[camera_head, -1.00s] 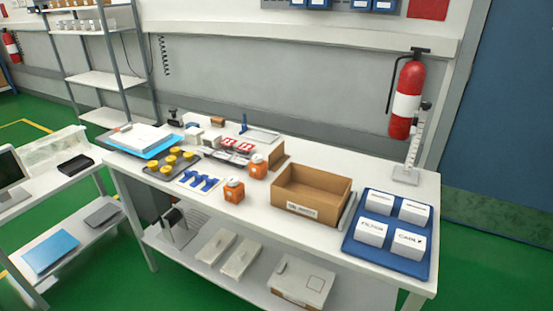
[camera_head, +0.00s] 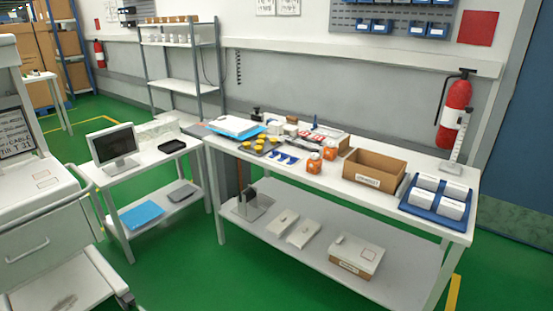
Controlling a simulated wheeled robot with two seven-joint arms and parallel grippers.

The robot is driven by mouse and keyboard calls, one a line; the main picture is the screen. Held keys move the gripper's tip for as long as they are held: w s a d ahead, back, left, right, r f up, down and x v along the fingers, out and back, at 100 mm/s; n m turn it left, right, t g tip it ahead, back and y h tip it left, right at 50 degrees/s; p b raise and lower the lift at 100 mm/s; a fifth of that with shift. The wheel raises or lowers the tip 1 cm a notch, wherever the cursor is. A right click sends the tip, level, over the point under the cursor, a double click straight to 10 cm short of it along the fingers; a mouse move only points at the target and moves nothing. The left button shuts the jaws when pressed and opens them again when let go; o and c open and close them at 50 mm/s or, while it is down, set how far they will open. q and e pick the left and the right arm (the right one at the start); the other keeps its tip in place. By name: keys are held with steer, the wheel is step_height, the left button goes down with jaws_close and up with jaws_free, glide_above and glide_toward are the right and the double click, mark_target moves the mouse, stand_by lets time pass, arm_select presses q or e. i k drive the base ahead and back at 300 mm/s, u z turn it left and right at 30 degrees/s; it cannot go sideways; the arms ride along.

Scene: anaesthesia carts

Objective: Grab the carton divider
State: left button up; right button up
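An open brown cardboard carton (camera_head: 373,180) with a white label stands on the white workbench (camera_head: 325,185), right of its middle. I cannot make out a divider inside it. A small upright brown cardboard piece (camera_head: 344,143) stands just behind and left of the carton, partly hidden by it; I cannot tell whether it is the carton divider. Neither of my grippers shows in the head view.
A blue tray (camera_head: 408,206) with white boxes sits right of the carton. Two orange containers (camera_head: 314,163) stand left of it. A side table with a monitor (camera_head: 113,145) and a white cart (camera_head: 45,220) are at left. Green floor (camera_head: 180,265) is clear in front.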

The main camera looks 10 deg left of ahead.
mark_target(344, 147)
steer(key=u, duration=0.9)
steer(key=i, duration=0.95)
steer(key=u, duration=0.3)
steer(key=i, duration=1.5)
steer(key=z, duration=0.7)
